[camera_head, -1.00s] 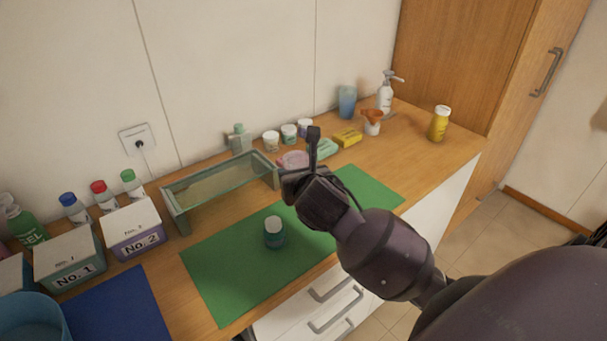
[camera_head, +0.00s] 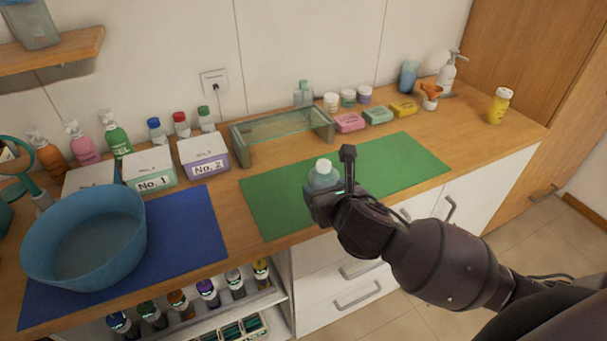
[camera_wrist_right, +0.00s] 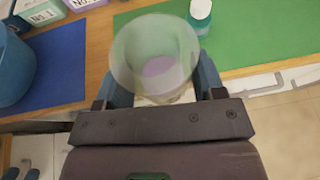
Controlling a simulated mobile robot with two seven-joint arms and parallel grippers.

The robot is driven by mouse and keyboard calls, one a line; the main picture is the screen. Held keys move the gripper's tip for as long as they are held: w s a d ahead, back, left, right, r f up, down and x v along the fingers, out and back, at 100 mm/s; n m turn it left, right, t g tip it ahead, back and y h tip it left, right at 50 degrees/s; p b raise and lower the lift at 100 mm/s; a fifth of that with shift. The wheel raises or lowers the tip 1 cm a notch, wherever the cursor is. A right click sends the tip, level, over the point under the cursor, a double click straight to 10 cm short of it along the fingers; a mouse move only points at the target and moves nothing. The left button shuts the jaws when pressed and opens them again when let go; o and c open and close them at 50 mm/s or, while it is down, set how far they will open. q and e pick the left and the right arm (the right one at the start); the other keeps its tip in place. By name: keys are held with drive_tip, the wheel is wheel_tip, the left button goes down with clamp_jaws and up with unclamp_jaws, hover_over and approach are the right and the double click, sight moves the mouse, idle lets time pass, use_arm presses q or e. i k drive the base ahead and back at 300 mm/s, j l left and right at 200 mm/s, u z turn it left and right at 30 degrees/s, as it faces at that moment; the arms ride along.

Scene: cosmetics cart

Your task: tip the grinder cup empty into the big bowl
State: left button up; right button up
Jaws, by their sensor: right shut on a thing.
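The grinder cup (camera_wrist_right: 155,52) is clear and wide-mouthed, with a pinkish-purple patch at its bottom in the right wrist view. My right gripper (camera_wrist_right: 157,95) is shut on it. In the head view my right gripper (camera_head: 328,192) holds it over the front part of the green mat, where it overlaps a small white-lidded jar (camera_head: 324,165). That jar also shows beyond the cup in the wrist view (camera_wrist_right: 200,12). The big blue bowl (camera_head: 85,235) stands on the blue mat at the left, and its near wall shows at the wrist view's left edge (camera_wrist_right: 10,70).
Boxes No. 1 (camera_head: 150,168) and No. 2 (camera_head: 204,154) stand behind the blue mat (camera_head: 200,225). A glass stand (camera_head: 282,128) is behind the green mat (camera_head: 400,160). Bottles line the wall. The counter between the mats is clear.

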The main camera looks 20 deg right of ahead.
sight(92, 238)
drive_tip(key=k+j, duration=0.15)
drive_tip(key=k, duration=0.2)
drive_tip(key=k+j, duration=0.15)
drive_tip(key=k, duration=0.2)
drive_tip(key=k+u, duration=0.1)
drive_tip(key=u, duration=1.8)
